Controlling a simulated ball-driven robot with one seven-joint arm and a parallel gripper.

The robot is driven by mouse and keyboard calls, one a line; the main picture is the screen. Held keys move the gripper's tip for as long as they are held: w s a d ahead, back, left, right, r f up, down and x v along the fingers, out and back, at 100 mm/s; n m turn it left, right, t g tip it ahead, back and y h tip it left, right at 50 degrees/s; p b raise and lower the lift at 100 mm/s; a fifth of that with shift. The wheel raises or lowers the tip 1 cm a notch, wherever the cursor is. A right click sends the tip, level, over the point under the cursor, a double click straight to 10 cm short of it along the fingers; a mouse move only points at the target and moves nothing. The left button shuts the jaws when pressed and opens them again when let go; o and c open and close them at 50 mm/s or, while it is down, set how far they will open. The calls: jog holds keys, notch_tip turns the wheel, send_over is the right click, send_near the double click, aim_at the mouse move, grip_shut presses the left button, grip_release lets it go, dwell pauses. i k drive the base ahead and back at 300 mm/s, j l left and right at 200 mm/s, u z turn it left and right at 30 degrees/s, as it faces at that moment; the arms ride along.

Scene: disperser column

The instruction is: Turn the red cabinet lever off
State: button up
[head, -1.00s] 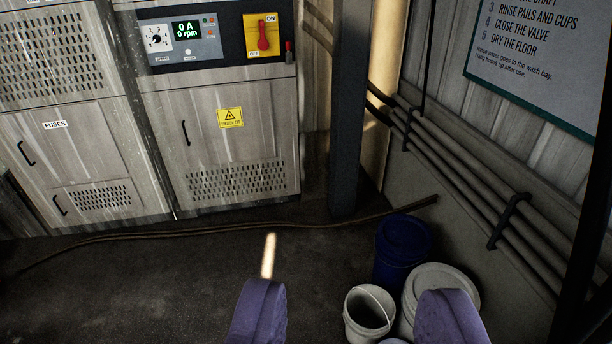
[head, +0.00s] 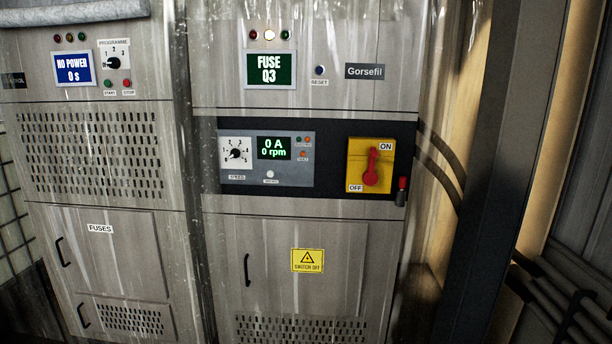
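The red cabinet lever (head: 371,167) sits on a yellow plate (head: 356,176) at the right end of the cabinet's dark panel. The plate reads ON at its upper right and OFF at its lower left. The lever stands close to upright, its narrow end up towards ON and its round hub low. My gripper is out of the picture now, so its distance from the lever cannot be told.
The grey cabinet (head: 300,225) shows a FUSE Q3 display (head: 269,69), a 0 A 0 rpm display (head: 274,148) and a SPEED dial (head: 235,153). A red-topped small device (head: 402,190) hangs right of the lever. A dark post (head: 505,170) stands at the right.

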aim_at(370, 177)
jog(key=i+u, duration=0.2)
jog(key=i, duration=0.95)
jog(key=i+l+z, duration=0.1)
jog(key=i+z, duration=0.35)
jog(key=i+j+z, duration=0.1)
jog(key=i+z, duration=0.35)
jog(key=i+l, duration=0.4)
jog(key=i+l+z, duration=0.1)
jog(key=i+l, duration=0.25)
jog(key=i, duration=0.25)
